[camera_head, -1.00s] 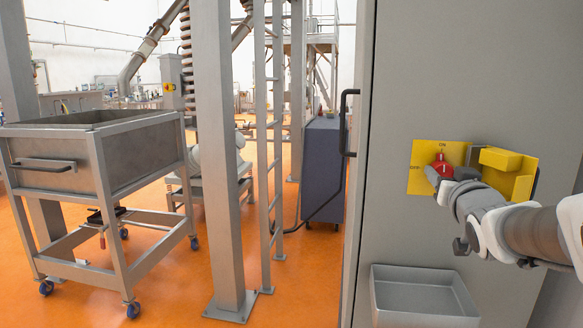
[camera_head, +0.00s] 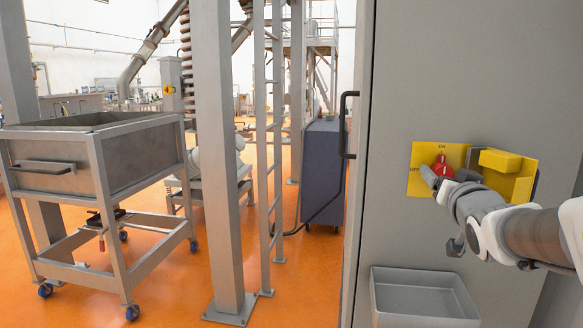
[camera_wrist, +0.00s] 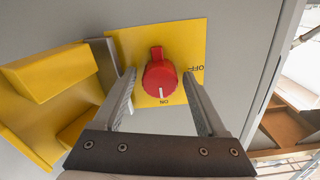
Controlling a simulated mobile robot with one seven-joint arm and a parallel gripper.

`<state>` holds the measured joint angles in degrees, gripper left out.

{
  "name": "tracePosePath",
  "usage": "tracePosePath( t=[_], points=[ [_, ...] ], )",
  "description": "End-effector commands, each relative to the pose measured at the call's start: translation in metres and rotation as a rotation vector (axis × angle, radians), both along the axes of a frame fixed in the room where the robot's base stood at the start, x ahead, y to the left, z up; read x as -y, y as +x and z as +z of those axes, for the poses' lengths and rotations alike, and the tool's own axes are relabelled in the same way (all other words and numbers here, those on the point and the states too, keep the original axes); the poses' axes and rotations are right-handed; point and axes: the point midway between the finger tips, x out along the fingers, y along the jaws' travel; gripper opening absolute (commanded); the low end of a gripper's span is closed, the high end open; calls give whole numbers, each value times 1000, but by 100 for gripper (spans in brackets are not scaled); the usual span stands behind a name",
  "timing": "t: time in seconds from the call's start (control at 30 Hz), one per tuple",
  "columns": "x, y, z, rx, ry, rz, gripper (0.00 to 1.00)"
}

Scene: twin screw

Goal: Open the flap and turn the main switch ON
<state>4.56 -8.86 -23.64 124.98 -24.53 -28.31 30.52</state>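The red main switch knob (camera_head: 441,168) sits on a yellow plate (camera_head: 424,154) on the grey cabinet, with ON marked above and OFF to the left. In the wrist view the knob (camera_wrist: 160,79) has its white mark pointing at the ON label. The yellow flap (camera_head: 508,162) stands open on the right of the plate; it also shows at left in the wrist view (camera_wrist: 52,72). My gripper (camera_wrist: 164,83) is open, its fingers on either side of the knob with gaps to both. In the head view my gripper (camera_head: 440,180) partly hides the knob and plate.
A grey open bin (camera_head: 425,298) is fixed to the cabinet below the switch. The cabinet's left edge has a black handle (camera_head: 346,125). A metal cart (camera_head: 95,165), posts and a ladder (camera_head: 262,130) stand to the left, with orange floor between.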

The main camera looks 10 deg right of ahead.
Motion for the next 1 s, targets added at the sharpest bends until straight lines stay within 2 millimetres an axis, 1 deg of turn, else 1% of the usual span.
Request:
tracePosePath(
  t=[0.33,0.47,0.57,1.0],
  points=[
    [0,-1,0,0,-2,0,82],
    [-2,-9,1,2,-2,0,82],
    [-6,-21,2,3,0,0,82],
    [-26,-87,2,4,-1,0,82]
  ],
)
